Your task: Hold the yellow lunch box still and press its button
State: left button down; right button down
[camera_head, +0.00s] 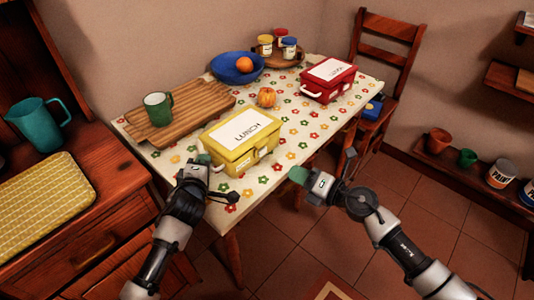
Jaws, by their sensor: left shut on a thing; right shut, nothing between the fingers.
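The yellow lunch box (238,146) stands shut on the flowered tablecloth near the table's front edge, with a white label on its lid. A latch or button (262,151) shows on its front, small in the picture. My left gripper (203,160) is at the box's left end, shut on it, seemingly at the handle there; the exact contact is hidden. My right gripper (299,174) is shut and empty. It is in front and to the right of the box, apart from it, near the table's front edge.
A red lunch box (328,80), an orange fruit (266,97), a wooden board (180,115) with a green mug (158,109) and a blue bowl (237,68) are farther back. A chair (383,60) stands right of the table. Cloth right of the yellow box is clear.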

aim_at(263, 151)
pick_arm(q)
jog(key=shift+f, duration=0.1)
pick_arm(e)
jog(key=d+n+h, duration=0.1)
jog(key=n, duration=0.2)
jog(key=d+r+n+h, duration=0.1)
jog(key=n, duration=0.3)
jog(key=s+d+r+n+h, duration=0.1)
jog(key=n, duration=0.2)
jog(key=shift+s+d+n, duration=0.1)
jog(key=shift+n, duration=0.2)
jog(key=shift+f, duration=0.1)
jog(key=x, duration=1.3)
jog(key=shift+r, duration=0.4)
jog(key=shift+w+a, duration=0.4)
